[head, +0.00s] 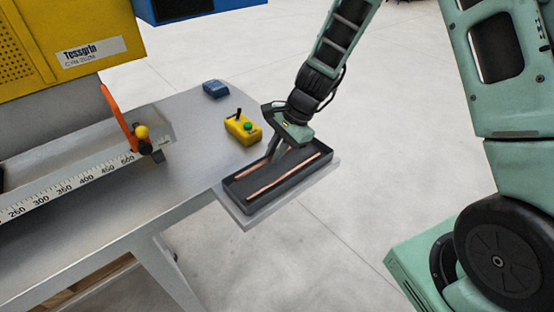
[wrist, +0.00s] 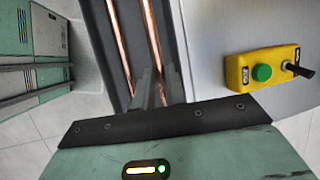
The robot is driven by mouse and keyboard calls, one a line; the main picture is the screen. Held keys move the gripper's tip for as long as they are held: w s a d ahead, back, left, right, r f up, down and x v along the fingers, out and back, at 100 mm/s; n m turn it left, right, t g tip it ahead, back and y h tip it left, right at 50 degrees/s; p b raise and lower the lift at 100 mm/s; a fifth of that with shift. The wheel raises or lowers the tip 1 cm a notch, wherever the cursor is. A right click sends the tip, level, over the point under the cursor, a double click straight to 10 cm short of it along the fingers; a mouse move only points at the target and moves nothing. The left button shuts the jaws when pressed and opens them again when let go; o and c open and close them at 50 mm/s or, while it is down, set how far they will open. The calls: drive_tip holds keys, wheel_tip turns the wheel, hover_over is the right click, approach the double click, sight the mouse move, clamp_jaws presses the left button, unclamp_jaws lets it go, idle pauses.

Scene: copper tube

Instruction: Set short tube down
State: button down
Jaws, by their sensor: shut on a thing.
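My gripper (head: 276,160) reaches down into a dark tray (head: 284,190) at the table's right end. In the wrist view, two copper tubes lie side by side, lengthwise along the tray: a left tube (wrist: 119,40) and a right tube (wrist: 151,30). My gripper's fingers (wrist: 150,88) are shut on the right tube, low in the tray. The left tube lies beside the fingers. In the head view, the front tube (head: 280,178) shows along the tray.
A yellow control box (head: 242,130) with a green button and black lever stands close beside the tray; it also shows in the wrist view (wrist: 265,70). A blue object (head: 215,89) lies behind it. A ruled stop rail (head: 75,185) and yellow machine (head: 65,45) are at left.

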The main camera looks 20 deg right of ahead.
sight(270, 171)
drive_tip(key=shift+f, duration=1.7)
drive_tip(key=shift+f, duration=0.15)
drive_tip(key=c, duration=1.7)
unclamp_jaws()
drive_tip(key=shift+s, duration=0.1)
drive_tip(key=w+v, duration=0.1)
drive_tip(key=v, duration=1.1)
drive_tip(key=s+a+r+n+g+h, duration=0.1)
drive_tip(key=s+a+r+n, duration=0.2)
drive_tip(key=s+a+n, duration=0.3)
drive_tip(key=s+a+r+n+g+h, duration=0.1)
drive_tip(key=s+a+r+n, duration=0.1)
drive_tip(key=s+a+n, duration=0.45)
drive_tip(key=s+n+h, duration=0.1)
drive_tip(key=s+n, duration=0.2)
drive_tip(key=s, duration=0.1)
drive_tip(key=s+r+n, duration=0.1)
drive_tip(key=s+n, duration=0.2)
drive_tip(key=s, duration=0.2)
drive_tip(key=s+n+t+h, duration=0.1)
drive_tip(key=s+n, duration=0.2)
drive_tip(key=s, duration=0.2)
drive_tip(key=shift+s+d+r+h+b, duration=0.1)
drive_tip(key=shift+d+r+h+b, duration=0.2)
drive_tip(key=shift+d+b, duration=0.1)
drive_tip(key=shift+f, duration=0.1)
